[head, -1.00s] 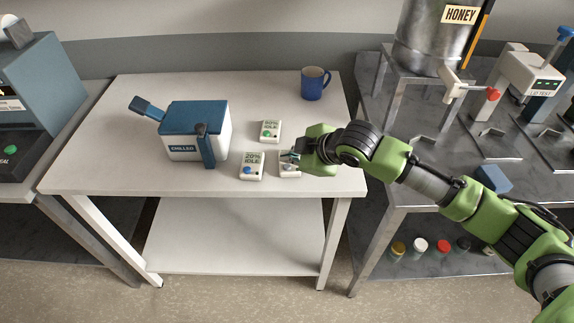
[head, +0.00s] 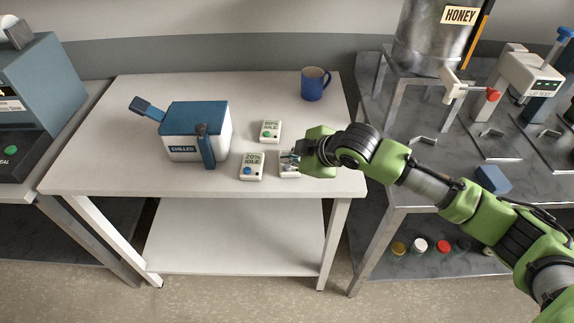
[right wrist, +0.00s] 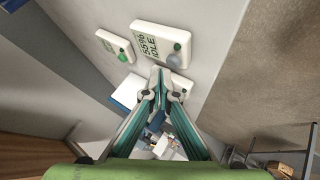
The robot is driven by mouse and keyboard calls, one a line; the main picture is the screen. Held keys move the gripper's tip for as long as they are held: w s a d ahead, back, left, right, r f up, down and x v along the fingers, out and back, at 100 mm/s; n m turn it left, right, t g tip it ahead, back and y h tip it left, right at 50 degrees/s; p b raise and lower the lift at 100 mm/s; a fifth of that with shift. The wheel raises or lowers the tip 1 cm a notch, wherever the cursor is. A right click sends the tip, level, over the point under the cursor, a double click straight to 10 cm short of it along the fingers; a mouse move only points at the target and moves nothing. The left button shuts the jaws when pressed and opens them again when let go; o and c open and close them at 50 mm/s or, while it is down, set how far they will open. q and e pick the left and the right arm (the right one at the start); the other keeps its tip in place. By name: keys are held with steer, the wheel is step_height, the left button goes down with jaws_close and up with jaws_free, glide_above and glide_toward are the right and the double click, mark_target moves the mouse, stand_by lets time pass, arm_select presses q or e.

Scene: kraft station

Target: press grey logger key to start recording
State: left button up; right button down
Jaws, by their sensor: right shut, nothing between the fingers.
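The logger with the grey key (head: 289,172) lies on the white table, the rightmost of three small white loggers. In the head view my right gripper (head: 291,158) covers part of it. In the right wrist view, this logger (right wrist: 152,38) reads 55% IDLE, and its round grey key (right wrist: 173,61) stands just beyond the fingertips. My right gripper (right wrist: 160,76) is shut and empty, pointing at the logger close to the key. I cannot tell whether the tips touch it. My left gripper is not in view.
A blue-key logger (head: 251,172) reading 20% IDLE and a green-key logger (head: 270,127) lie close by. A blue-and-white CHILLED box (head: 185,152) stands to their left. A blue mug (head: 314,86) stands at the back right. The table's left front is clear.

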mark_target(289, 168)
steer(key=shift+f, duration=0.2)
steer(key=shift+f, duration=0.55)
stand_by(0.8)
steer(key=shift+r+p, duration=0.95)
steer(key=shift+p, duration=0.15)
step_height(289, 168, up, 5)
steer(key=p, duration=0.5)
stand_by(0.4)
